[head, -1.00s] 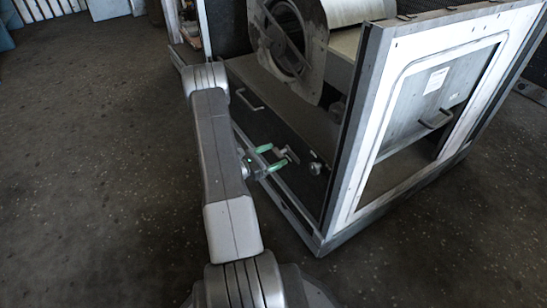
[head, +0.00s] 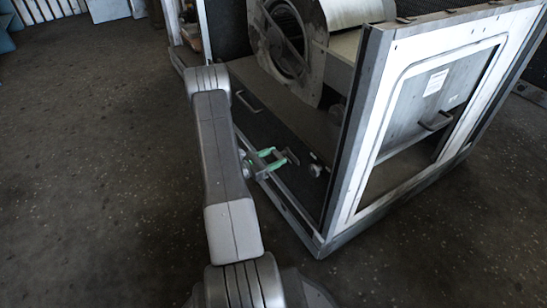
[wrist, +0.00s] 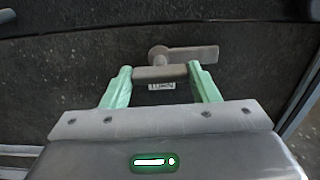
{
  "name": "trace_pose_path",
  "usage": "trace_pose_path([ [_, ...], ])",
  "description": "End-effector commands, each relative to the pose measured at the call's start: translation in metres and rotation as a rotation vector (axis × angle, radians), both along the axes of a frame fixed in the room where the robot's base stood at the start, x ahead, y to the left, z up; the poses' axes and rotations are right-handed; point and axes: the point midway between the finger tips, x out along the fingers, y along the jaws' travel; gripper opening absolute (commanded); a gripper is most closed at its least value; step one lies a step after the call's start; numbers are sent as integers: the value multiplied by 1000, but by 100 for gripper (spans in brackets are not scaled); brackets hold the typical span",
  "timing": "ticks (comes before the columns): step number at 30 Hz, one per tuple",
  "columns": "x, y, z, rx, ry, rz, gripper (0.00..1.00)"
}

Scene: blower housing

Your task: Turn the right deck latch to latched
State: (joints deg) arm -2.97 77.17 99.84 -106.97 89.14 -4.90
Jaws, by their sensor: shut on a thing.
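The right deck latch (wrist: 188,56) is a grey metal piece on the dark deck panel. In the wrist view its flat lever points right from a round hub, and a grey bar (wrist: 160,73) lies level in front of it. My gripper (wrist: 161,82) has two green fingers, shut on the bar, one at each end. In the head view the fingers of my gripper (head: 268,159) reach the latch (head: 291,156) from the left. A small label (wrist: 161,86) shows between the fingers, its text too small to read.
The blower (head: 290,45) stands behind. A pale door frame (head: 365,130) rises close on the right. Open floor (head: 100,180) lies left.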

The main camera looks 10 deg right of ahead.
Motion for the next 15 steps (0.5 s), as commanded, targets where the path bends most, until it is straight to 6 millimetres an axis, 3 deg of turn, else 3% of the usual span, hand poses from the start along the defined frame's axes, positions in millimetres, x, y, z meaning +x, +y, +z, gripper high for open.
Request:
trace_pose_path([
  [15, 0, 0, 1, -131, 365, 1, 13],
])
